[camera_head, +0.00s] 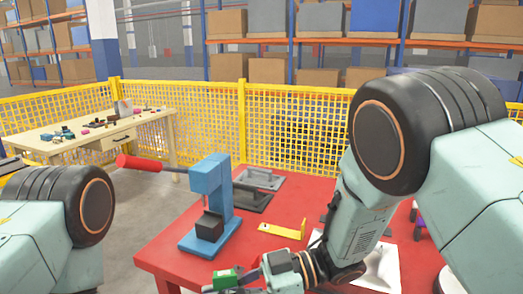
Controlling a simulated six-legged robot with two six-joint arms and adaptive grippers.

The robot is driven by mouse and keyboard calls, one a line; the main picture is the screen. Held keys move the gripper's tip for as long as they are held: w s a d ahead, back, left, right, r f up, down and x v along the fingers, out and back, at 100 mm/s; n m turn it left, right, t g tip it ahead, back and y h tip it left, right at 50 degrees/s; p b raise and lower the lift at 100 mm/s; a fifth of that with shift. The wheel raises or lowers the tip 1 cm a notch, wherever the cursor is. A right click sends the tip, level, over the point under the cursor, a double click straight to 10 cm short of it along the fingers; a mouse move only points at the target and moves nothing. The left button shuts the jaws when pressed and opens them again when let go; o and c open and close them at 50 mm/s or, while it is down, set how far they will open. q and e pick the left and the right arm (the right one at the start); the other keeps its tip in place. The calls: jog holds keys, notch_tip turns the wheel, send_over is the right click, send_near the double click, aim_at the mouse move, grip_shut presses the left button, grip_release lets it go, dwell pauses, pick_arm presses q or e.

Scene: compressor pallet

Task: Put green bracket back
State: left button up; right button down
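The green bracket (224,279) is at the bottom edge, left of centre, near the front of the red table. My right gripper (232,281) reaches in from the right, with its dark fingers around the green bracket; it appears shut on it. The bracket's lower part is cut off by the picture edge. A yellow bracket (284,230) lies on the red table behind the gripper. A blue press (212,200) with a long red handle (140,163) stands on the table's left part. My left gripper is out of view; only the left arm shows.
A white tray (383,270) is partly hidden by my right arm. The red table (165,254) has bare room at its left front. A yellow mesh fence (290,125) and a wooden workbench (95,140) stand behind.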

jog(key=shift+m+t, duration=0.4)
jog(key=shift+t, duration=0.2)
jog(key=shift+d+t, duration=0.15)
jog(key=shift+t, duration=0.25)
jog(key=d+f+m+t+h, duration=0.2)
jog(key=d+m+t+h, duration=0.2)
jog(key=d+m+t, duration=0.3)
jog(key=d+f+m+t+h, duration=0.2)
jog(key=d+m+t+h, duration=0.2)
jog(key=d, duration=1.3)
jog(key=m+t, duration=0.2)
jog(key=t, duration=0.2)
jog(key=shift+d+m+t, duration=0.15)
jog(key=shift+m+t, duration=0.15)
jog(key=shift+m, duration=0.1)
